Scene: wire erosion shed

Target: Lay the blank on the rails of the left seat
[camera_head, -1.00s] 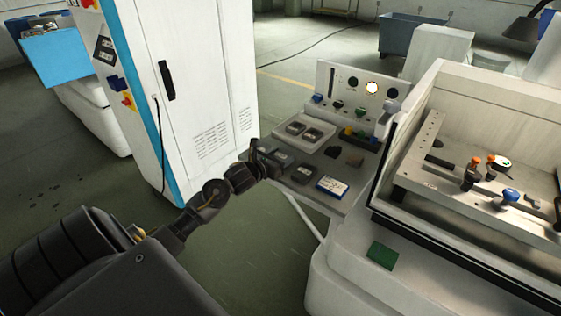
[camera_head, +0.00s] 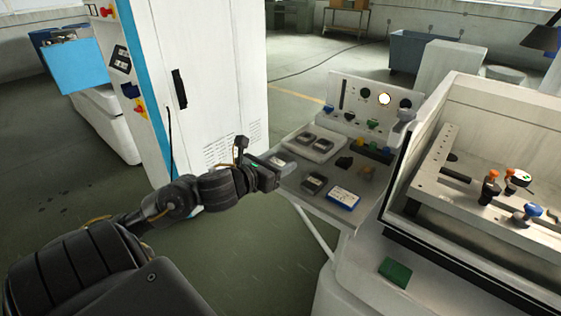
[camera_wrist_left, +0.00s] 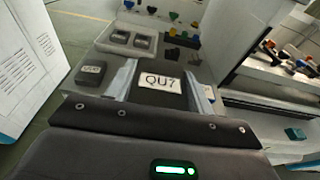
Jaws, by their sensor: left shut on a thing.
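My left gripper (camera_head: 272,172) is shut on a dark blank (camera_head: 284,161) at the left edge of the grey side shelf. In the left wrist view the blank (camera_wrist_left: 150,98) lies between the two pale fingers (camera_wrist_left: 162,90), with a white label reading QU7 facing up. Whether it touches the shelf below, I cannot tell. A pale work frame (camera_head: 437,183) with bars and knobbed clamps stands inside the machine tank at the right. The left seat's rails are not clearly told apart there. My right gripper is not in view.
On the shelf (camera_head: 300,207) are another dark block (camera_head: 314,183), a blue-edged white card (camera_head: 343,197), and a light tray (camera_head: 318,154) with two dark blocks. The tank wall (camera_head: 400,165) rises between shelf and work frame. A green pad (camera_head: 395,271) lies on the machine ledge. A white cabinet (camera_head: 205,80) stands left.

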